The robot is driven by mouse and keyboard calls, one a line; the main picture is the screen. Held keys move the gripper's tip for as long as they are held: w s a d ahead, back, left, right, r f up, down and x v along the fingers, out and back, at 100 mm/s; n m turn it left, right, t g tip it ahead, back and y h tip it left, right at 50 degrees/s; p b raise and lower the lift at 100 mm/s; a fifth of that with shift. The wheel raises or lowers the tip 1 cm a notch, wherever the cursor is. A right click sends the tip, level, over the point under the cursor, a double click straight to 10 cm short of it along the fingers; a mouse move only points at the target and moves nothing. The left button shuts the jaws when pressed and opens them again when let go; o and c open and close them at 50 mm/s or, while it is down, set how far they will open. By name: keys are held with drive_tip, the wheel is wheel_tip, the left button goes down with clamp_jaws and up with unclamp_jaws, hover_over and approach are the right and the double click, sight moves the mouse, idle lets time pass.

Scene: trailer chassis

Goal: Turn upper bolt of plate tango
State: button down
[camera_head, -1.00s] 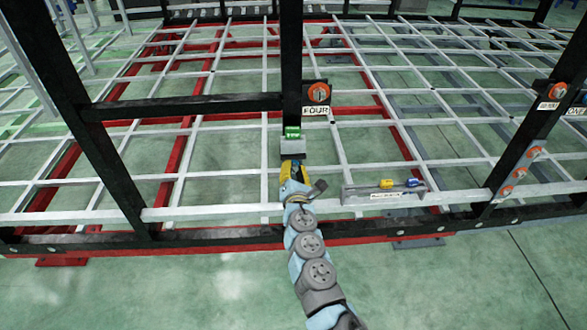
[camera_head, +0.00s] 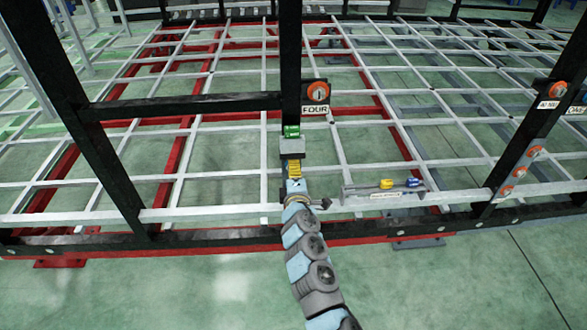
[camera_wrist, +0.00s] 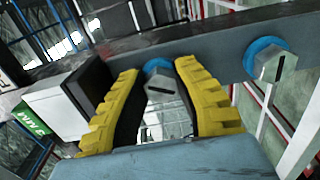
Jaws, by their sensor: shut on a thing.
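A dark grey plate (camera_wrist: 215,42) crosses the wrist view with two hex bolts, each slotted and with a blue ring behind it. My gripper (camera_wrist: 160,74) has its yellow ridged fingers closed around the sides of one bolt (camera_wrist: 157,77), the one nearer the grey box. The other bolt (camera_wrist: 270,62) is free, to the right. In the head view my gripper (camera_head: 293,163) is at the black post, just below the grey box, and hides the plate and bolts. I cannot read a tango label.
The grey box (camera_head: 293,147) with a green top (camera_head: 291,130) sits directly above my gripper. A sign FOUR (camera_head: 315,110) with an orange disc is higher on the post.

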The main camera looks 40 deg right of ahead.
drive_tip(key=m, duration=0.6)
drive_tip(key=shift+m+b, duration=0.3)
drive_tip(key=m, duration=1.1)
drive_tip(key=shift+w+m, duration=0.15)
drive_tip(key=shift+m, duration=0.25)
drive_tip(key=m+p, duration=0.2)
drive_tip(key=m, duration=0.1)
drive_tip(key=shift+a+r+m, duration=0.1)
drive_tip(key=shift+r+m, duration=0.05)
drive_tip(key=shift+m, duration=0.25)
drive_tip(key=shift+w+a+m+p, duration=0.1)
drive_tip(key=shift+m+p, duration=0.4)
drive_tip(key=shift+m, duration=0.3)
drive_tip(key=shift+f, duration=0.2)
drive_tip(key=c, duration=0.8)
unclamp_jaws()
drive_tip(key=shift+a+f, duration=0.1)
drive_tip(key=shift+f, duration=0.05)
